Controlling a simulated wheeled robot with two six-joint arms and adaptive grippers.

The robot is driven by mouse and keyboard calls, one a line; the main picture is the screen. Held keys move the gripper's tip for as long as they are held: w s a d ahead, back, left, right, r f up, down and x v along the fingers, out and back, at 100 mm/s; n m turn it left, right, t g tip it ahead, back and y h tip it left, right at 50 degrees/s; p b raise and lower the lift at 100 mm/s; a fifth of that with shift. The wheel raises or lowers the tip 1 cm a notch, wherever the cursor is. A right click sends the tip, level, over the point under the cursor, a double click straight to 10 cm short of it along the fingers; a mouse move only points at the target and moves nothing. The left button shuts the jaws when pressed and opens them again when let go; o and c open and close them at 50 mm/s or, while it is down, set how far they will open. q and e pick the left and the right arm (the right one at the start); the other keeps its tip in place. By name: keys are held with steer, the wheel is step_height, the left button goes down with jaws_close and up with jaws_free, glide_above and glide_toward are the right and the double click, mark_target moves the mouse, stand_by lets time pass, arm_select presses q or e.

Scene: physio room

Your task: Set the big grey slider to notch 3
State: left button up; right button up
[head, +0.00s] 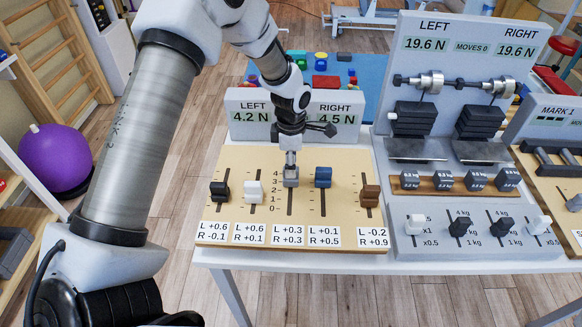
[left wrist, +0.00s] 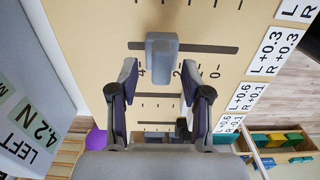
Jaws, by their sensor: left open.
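The big grey slider (head: 291,178) is the middle one on a tan board (head: 229,180), in a slot with a scale from 0 to 4. Its knob stands in the upper part of the slot, near 3 to 4; the exact notch is hard to read. In the left wrist view the grey knob (left wrist: 161,46) is just beyond the fingertips. My left gripper (head: 290,157) points down at the knob from above. My right gripper is not in view.
Black (head: 219,191), white (head: 253,191), blue (head: 323,177) and brown (head: 370,195) sliders flank the grey one. A display (head: 249,105) behind the board reads left 4.2 N and right 4.5 N. A grey panel (head: 405,240) with weights and small switches stands at the right.

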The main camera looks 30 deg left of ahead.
arm_select(q)
step_height(320, 180, up, 10)
steer(key=shift+s+f, duration=0.1)
steer(key=shift+f, duration=0.05)
stand_by(0.5)
